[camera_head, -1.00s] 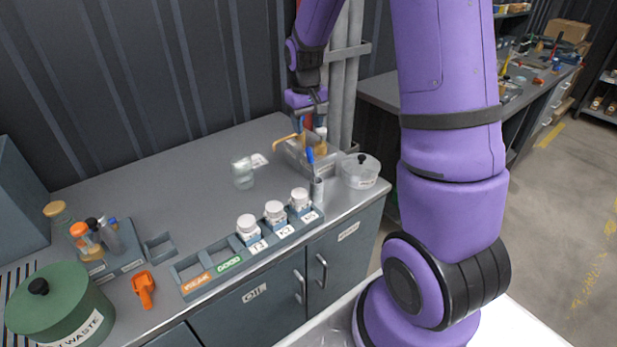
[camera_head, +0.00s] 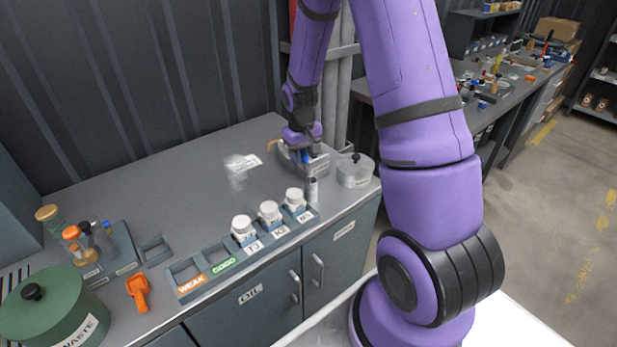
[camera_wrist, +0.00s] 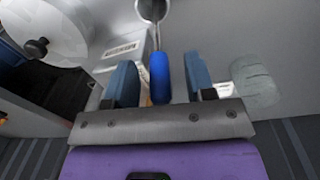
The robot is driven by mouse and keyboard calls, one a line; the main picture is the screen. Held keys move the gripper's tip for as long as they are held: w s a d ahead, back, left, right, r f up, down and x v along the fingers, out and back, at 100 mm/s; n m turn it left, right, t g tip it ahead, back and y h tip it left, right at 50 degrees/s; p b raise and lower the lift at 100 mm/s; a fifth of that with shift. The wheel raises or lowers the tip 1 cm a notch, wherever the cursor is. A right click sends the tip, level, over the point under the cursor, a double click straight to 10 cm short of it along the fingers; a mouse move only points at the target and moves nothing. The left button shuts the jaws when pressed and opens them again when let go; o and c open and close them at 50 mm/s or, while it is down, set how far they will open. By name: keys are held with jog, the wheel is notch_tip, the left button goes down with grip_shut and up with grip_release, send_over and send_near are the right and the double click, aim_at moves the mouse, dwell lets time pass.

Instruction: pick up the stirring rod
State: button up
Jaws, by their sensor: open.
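The stirring rod (camera_wrist: 160,78) shows as a blue handle in the wrist view. It stands between my two finger pads, with a visible gap on each side.
A lidded clear container (camera_head: 355,171) stands right of the holder. Several white-capped jars (camera_head: 269,212) sit in a labelled rack (camera_head: 215,262) to the front left. A glass beaker (camera_head: 237,174) stands behind them.

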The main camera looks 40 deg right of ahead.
jog(key=shift+c, duration=0.3)
grip_shut()
jog(key=shift+r, duration=0.1)
